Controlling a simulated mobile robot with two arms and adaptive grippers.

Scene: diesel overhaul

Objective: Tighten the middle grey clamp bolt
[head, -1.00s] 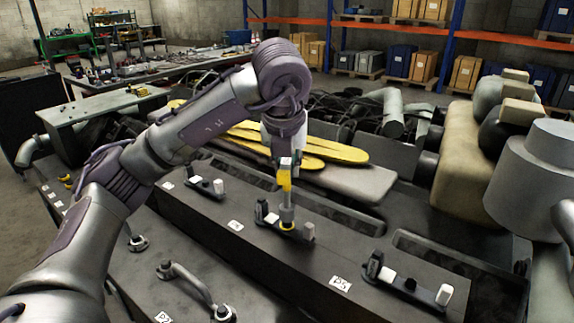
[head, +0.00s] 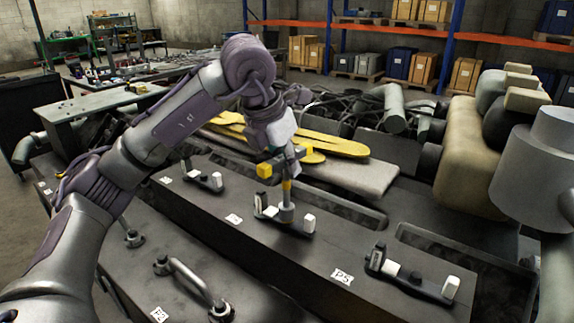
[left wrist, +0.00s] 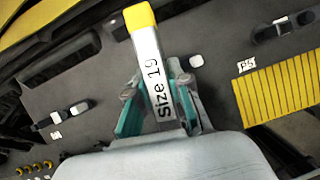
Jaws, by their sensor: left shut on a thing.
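My left gripper (head: 288,153) is shut on a tool with a yellow-ended handle marked "Size 19" (left wrist: 158,75). In the left wrist view, teal finger pads flank the handle. In the head view, the tool's yellow handle end (head: 265,170) points left and its grey socket (head: 286,213) hangs down over the middle of the clamp. The middle clamp (head: 308,224) is a dark bar with black and white blocks on the grey engine block. Its bolt is hidden under the socket; I cannot tell if they touch. My right gripper is not in view.
A similar clamp (head: 428,291) stands near the P5 label (head: 342,276), and another (head: 202,181) stands further left. A curved handle (head: 190,280) is in front. Yellow strips (head: 340,146) lie behind the tool. A beige cylinder (head: 463,150) stands at right.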

